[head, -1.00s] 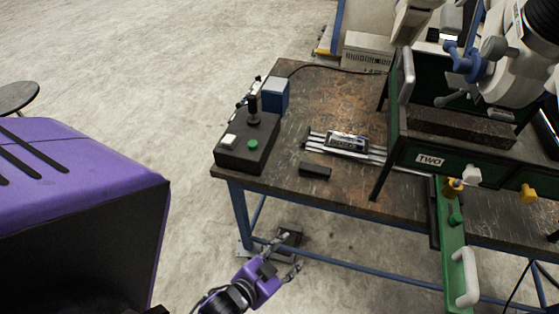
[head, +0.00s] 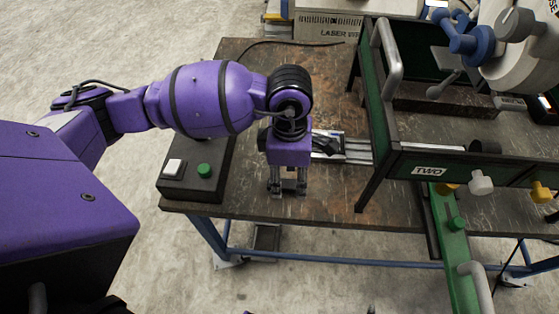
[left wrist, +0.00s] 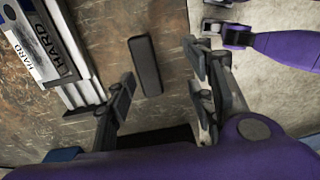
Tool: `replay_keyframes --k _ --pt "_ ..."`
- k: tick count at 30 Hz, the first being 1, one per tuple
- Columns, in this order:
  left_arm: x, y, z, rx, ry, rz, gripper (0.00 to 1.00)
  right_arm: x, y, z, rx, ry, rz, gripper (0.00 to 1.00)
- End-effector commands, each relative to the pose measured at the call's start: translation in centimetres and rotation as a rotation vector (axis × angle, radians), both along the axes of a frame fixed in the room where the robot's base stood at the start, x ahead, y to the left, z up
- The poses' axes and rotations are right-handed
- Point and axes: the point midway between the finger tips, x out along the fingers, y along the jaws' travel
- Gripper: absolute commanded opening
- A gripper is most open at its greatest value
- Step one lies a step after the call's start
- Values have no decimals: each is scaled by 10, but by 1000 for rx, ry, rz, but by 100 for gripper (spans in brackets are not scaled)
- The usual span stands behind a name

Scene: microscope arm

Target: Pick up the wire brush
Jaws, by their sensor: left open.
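A dark oblong block (left wrist: 146,66), which looks like the wire brush, lies flat on the worn table in the left wrist view. No bristles show. My left gripper (head: 287,190) is open and points down over the table's near left part in the head view. In the left wrist view its fingers (left wrist: 160,98) stand apart on either side of the block's near end, with no contact visible. In the head view the gripper largely covers the block's place. My right gripper (left wrist: 216,30) shows partly at the top right of the left wrist view, over the floor.
Metal rails (head: 357,149) with a labelled piece (left wrist: 35,40) lie behind the gripper. A black control box (head: 188,178) with a green button stands to the left. A green frame (head: 388,110) stands on the table to the right. The table's front edge is close.

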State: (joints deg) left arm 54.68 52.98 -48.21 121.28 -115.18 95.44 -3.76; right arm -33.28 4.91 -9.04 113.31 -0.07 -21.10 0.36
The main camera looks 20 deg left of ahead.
Motion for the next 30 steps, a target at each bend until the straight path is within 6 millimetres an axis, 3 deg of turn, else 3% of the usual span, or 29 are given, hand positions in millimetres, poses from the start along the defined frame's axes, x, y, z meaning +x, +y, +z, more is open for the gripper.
replay_keyframes --k 5,19,28,30 --pt "13 12 -5 56 -41 -5 49 -1 1 -1 0 2 3 40" --pt "16 15 -65 50 -39 -5 49 2 8 5 13 -3 1 40" --pt "15 15 -71 48 -40 -7 49 1 10 4 17 0 -1 40" --pt "15 15 -71 48 -40 -6 41 1 10 4 17 0 -1 40"
